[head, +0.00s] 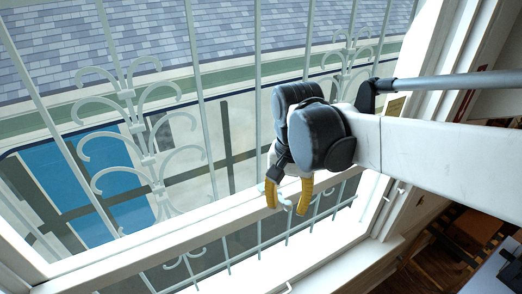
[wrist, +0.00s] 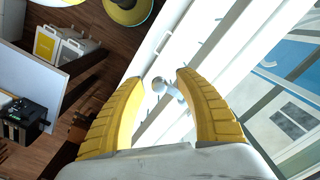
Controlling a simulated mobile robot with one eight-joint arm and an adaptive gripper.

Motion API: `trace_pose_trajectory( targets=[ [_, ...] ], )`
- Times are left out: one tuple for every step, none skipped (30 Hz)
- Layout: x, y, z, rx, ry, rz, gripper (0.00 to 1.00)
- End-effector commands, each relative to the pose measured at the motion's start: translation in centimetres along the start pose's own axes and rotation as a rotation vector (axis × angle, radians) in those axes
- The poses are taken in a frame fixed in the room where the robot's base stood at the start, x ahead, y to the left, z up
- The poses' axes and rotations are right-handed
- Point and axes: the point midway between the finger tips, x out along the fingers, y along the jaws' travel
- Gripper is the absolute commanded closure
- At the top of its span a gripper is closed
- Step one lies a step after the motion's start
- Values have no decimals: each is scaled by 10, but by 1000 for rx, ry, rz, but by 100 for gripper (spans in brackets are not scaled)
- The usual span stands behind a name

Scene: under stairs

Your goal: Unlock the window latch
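The window latch (wrist: 160,85) is a small pale metal piece with a rounded knob and a short lever, set on the white window frame (wrist: 150,60). In the wrist view it lies between the yellow fingertips of my gripper (wrist: 163,77). The fingers are apart, one on each side of it, and I cannot tell whether either touches it. In the head view my gripper (head: 287,207) points down at the middle rail (head: 225,210) of the window. A bit of the pale latch (head: 261,187) shows beside the left finger; the rest is largely hidden.
Pale ornamental bars (head: 145,150) stand outside the glass, with a shingled roof (head: 150,45) beyond. The white sill (head: 335,235) runs below my gripper. In the wrist view, a wooden floor (wrist: 105,70), a white panel (wrist: 70,60) and white binders (wrist: 65,45) are at the left.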

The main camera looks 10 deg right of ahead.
Motion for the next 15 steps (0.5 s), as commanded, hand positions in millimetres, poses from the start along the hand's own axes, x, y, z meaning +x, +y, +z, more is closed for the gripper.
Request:
trace_pose_trajectory(
  targets=[
    [0, 0, 0, 0, 0, 0, 59],
    [-1, 0, 0, 0, 0, 0, 59],
    [-3, 0, 0, 0, 0, 0, 59],
    [-5, 0, 0, 0, 0, 0, 59],
    [-8, 0, 0, 0, 0, 0, 59],
    [-13, 0, 0, 0, 0, 0, 59],
    [-18, 0, 0, 0, 0, 0, 59],
    [-24, 0, 0, 0, 0, 0, 59],
    [-32, 0, 0, 0, 0, 0, 59],
    [-39, 0, 0, 0, 0, 0, 59],
    [-46, 0, 0, 0, 0, 0, 59],
    [-56, 0, 0, 0, 0, 0, 59],
    [-63, 0, 0, 0, 0, 0, 59],
    [-69, 0, 0, 0, 0, 0, 59],
    [-78, 0, 0, 0, 0, 0, 59]
  ],
)
